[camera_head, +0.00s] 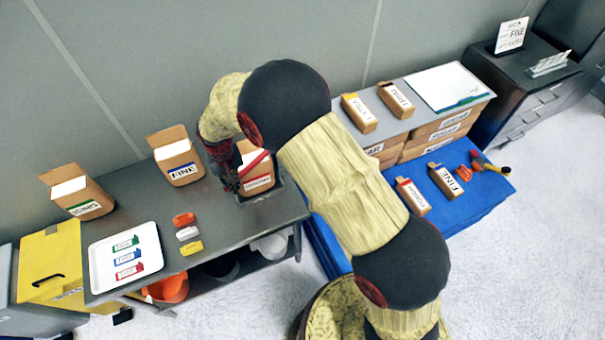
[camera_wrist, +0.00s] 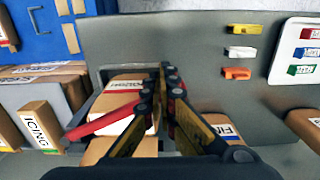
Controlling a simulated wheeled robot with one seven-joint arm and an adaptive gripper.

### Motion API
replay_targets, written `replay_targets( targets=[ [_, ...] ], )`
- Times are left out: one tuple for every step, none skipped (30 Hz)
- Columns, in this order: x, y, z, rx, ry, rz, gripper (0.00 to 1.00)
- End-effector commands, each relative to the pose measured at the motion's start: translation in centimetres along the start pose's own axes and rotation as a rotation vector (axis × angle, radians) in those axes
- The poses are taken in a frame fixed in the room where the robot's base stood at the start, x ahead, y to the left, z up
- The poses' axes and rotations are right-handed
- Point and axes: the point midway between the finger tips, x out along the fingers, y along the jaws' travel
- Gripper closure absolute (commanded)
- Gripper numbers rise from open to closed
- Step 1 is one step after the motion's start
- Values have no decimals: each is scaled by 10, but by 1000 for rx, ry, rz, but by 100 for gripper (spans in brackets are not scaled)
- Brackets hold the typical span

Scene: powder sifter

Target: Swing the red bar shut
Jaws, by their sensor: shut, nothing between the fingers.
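The red bar (camera_head: 254,163) lies at a slant across the top of a cardboard box (camera_head: 258,186) with a red-edged label, at the right end of the grey bench. In the wrist view the red bar (camera_wrist: 95,124) runs from lower left up to my left finger, which hides its right end. The box also shows in the wrist view (camera_wrist: 127,86). My gripper (camera_head: 230,186) is shut and empty, just left of the box in the head view. In the wrist view my gripper (camera_wrist: 163,70) has its fingertips together beside the box. Whether it touches the bar cannot be told.
A box labelled FINE (camera_head: 180,172) stands left of my gripper, with another open box (camera_head: 76,198) beyond. A blue surface (camera_head: 484,202) with boxes is at right.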

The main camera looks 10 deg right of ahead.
Motion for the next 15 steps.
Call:
replay_targets(
  targets=[
    [1,-2,-3,0,-1,0,100],
    [1,-3,-4,0,0,0,100],
    [1,-4,-7,0,0,0,100],
    [1,-5,-9,0,1,0,100],
    [1,-6,-10,0,1,0,100],
    [1,-7,-12,0,1,0,100],
    [1,-8,-14,0,0,0,100],
    [1,-9,-16,-1,0,0,100],
    [1,-10,-18,-1,0,0,100],
    [1,-11,-20,-1,0,0,100],
    [1,-12,-21,-1,1,0,100],
    [1,-14,-23,0,1,0,100],
    [1,-15,-25,-1,1,0,100],
    [1,-16,-26,0,1,0,100],
    [1,-17,-29,0,0,0,100]
  ],
)
